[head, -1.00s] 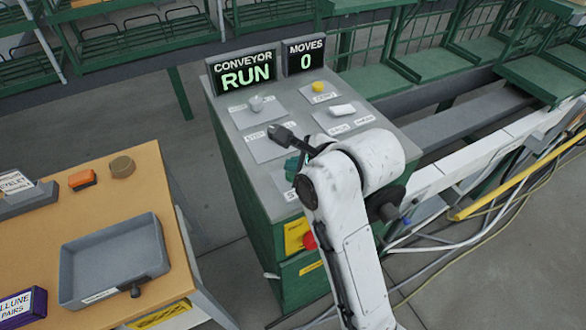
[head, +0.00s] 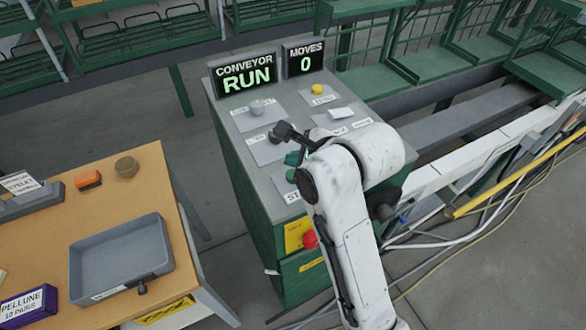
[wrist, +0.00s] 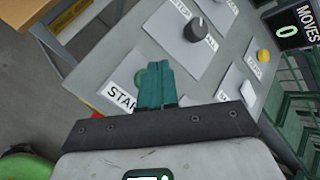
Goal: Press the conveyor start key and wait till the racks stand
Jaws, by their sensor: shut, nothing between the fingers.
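The grey-topped console (head: 228,113) carries a display (head: 247,75) that reads CONVEYOR RUN in green and another (head: 304,58) that reads MOVES 0. My gripper (wrist: 157,88) has teal fingers closed together with nothing between them. They are over the label that begins STAR (wrist: 122,96). In the head view my arm hides part of this corner. Green racks (head: 125,42) stand behind the console, more of them (head: 425,65) at the right; they look still.
A grey knob (wrist: 198,30), a yellow button (head: 317,89) and a white switch (head: 341,112) sit on the console. A red button (head: 310,240) is on its front. A wooden table with a grey tray (head: 120,258) stands at left. Cables (head: 470,235) lie at right.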

